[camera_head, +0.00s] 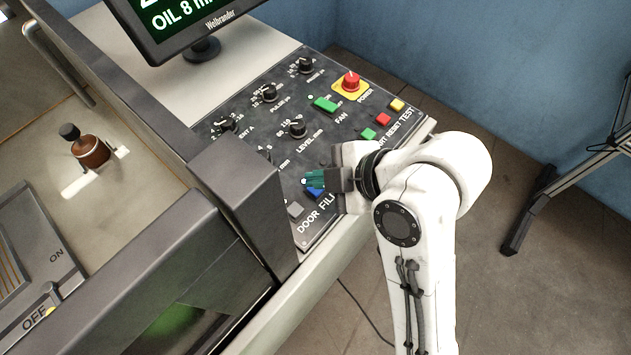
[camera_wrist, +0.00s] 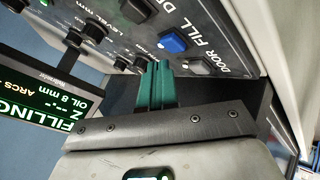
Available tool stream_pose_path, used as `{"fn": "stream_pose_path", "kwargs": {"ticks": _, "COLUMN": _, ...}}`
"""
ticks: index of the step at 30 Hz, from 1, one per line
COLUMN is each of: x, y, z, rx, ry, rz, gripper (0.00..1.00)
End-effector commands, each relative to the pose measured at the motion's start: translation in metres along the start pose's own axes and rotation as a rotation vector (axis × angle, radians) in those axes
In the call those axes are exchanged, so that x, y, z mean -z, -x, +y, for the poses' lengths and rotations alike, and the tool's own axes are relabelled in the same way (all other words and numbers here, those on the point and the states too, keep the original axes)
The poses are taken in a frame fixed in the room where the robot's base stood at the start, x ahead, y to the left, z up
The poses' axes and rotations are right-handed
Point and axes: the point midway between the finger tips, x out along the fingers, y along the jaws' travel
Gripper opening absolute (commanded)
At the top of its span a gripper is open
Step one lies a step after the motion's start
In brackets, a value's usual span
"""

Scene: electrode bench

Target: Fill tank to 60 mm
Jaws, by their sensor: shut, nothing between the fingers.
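The blue FILL button (camera_head: 315,192) is on the dark control panel (camera_head: 330,140), beside the grey DOOR button (camera_head: 296,209). It also shows in the wrist view (camera_wrist: 172,44). My gripper (camera_head: 307,181) is shut and empty, its teal fingertips (camera_wrist: 155,68) at the panel next to the FILL button. I cannot tell whether they touch the panel. The LEVEL mm knob (camera_head: 297,128) is higher on the panel. The display (camera_head: 190,20) reads OIL 8 mm; in the wrist view the display (camera_wrist: 45,108) also reads FILLING. The oil itself is not clearly visible.
A red POWER button (camera_head: 351,81), a green FAN switch (camera_head: 325,104) and small coloured buttons (camera_head: 383,119) are on the panel. A dark machine post (camera_head: 240,195) stands close left of my gripper. Open floor (camera_head: 560,270) lies to the right.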

Motion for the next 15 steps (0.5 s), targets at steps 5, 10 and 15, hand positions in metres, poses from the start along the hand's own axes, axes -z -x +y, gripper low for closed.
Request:
{"fn": "stream_pose_path", "kwargs": {"ticks": 5, "x": 0.001, "y": 0.001, "z": 0.001, "rx": 0.0, "ry": 0.0, "rz": 0.0, "gripper": 0.0}}
{"fn": "stream_pose_path", "kwargs": {"ticks": 10, "x": 0.007, "y": 0.01, "z": 0.007, "rx": -0.001, "ry": 0.0, "rz": 0.0, "gripper": 0.0}}
{"fn": "stream_pose_path", "kwargs": {"ticks": 15, "x": 0.015, "y": 0.021, "z": 0.015, "rx": -0.001, "ry": 0.001, "rz": 0.0, "gripper": 0.0}}
